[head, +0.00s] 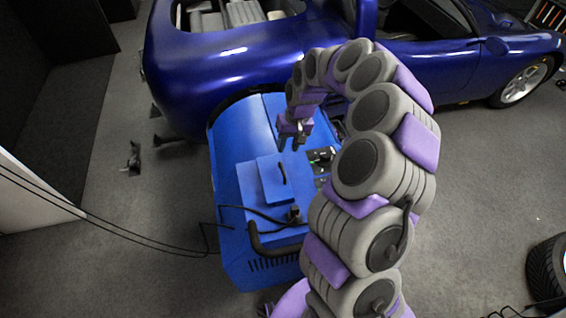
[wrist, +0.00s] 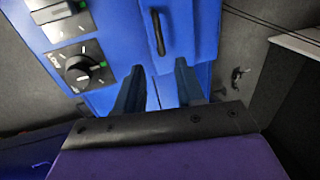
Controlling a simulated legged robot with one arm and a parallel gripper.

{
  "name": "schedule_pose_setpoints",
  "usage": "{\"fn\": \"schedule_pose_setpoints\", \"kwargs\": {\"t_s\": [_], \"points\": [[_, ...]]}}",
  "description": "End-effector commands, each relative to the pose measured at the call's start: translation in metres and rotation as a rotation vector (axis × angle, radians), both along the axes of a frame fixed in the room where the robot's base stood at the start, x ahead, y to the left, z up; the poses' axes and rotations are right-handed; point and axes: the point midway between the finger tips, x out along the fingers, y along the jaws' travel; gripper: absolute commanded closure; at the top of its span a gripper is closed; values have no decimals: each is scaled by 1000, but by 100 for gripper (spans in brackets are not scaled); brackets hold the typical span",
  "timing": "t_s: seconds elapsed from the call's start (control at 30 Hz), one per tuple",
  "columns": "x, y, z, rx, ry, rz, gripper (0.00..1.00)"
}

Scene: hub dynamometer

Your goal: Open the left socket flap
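The blue dynamometer unit (head: 240,180) stands on the floor beside the car. A raised blue panel with a black handle (head: 283,173) is on its top; the handle also shows in the wrist view (wrist: 158,32). I cannot tell whether this panel is the left socket flap, and no other flap can be made out. My gripper (head: 289,143) is above the unit, just beyond the handled panel. In the wrist view my gripper (wrist: 161,72) has its two dark fingers apart, with nothing between them. The handle lies ahead of the fingertips, apart from them.
A black knob (wrist: 85,72) and a switch with a green mark (wrist: 60,12) sit left of the panel. A black plug (head: 294,213) with cables is on the unit's near part. A blue car (head: 230,55) stands behind.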

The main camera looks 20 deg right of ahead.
Motion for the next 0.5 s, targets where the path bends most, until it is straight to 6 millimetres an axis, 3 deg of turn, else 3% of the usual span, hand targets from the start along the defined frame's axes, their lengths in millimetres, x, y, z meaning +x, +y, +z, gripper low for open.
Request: {"fn": "schedule_pose_setpoints", "kwargs": {"t_s": [0.3,0.5], "points": [[0,12,-60,0,1,1,62],[0,16,-80,-1,-2,0,62]]}}
